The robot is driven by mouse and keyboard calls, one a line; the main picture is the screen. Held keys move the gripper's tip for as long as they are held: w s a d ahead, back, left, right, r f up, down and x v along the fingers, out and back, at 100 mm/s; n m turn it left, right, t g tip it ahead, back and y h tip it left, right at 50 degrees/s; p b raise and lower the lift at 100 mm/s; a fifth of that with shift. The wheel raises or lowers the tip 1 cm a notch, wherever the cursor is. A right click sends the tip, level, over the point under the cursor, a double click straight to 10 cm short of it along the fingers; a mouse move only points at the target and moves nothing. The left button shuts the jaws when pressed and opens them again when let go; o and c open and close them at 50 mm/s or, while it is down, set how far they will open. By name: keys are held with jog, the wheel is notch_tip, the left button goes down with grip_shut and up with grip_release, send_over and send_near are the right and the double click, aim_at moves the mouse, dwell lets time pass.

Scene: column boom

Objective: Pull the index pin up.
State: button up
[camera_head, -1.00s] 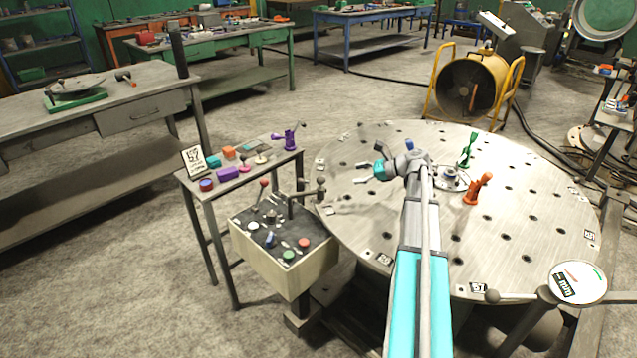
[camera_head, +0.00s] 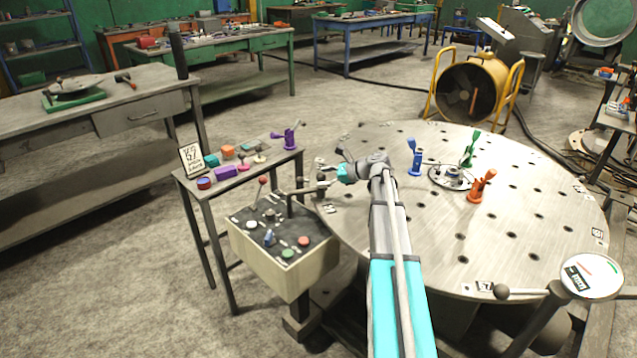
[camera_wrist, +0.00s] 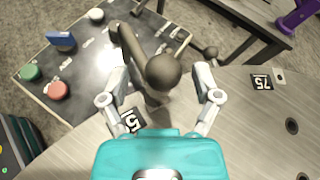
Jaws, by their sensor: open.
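A ball-topped pin (camera_wrist: 163,72), which looks like the index pin, stands at the edge of the round table in the wrist view. Its grey-brown knob lies between the spread fingers of my gripper (camera_wrist: 162,84), with a visible gap on both sides. A dark arm runs from beside it over the control box. In the head view my gripper (camera_head: 332,168) is open at the left rim of the round table (camera_head: 430,250), beside a small ball knob (camera_head: 321,177). The pin's lower part is partly hidden by the knob.
The control box (camera_head: 285,255) with buttons and a lever stands just left of the table. Blue (camera_head: 415,162), green (camera_head: 469,150) and orange (camera_head: 482,186) pieces stand on the round table. A second ball knob (camera_wrist: 210,52) is close to my right finger. A small side table (camera_head: 215,190) holds coloured parts.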

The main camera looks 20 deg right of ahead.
jog(key=shift+w+a+f, duration=0.15)
jog(key=shift+w+a, duration=0.15)
jog(key=shift+s, duration=0.1)
grip_shut()
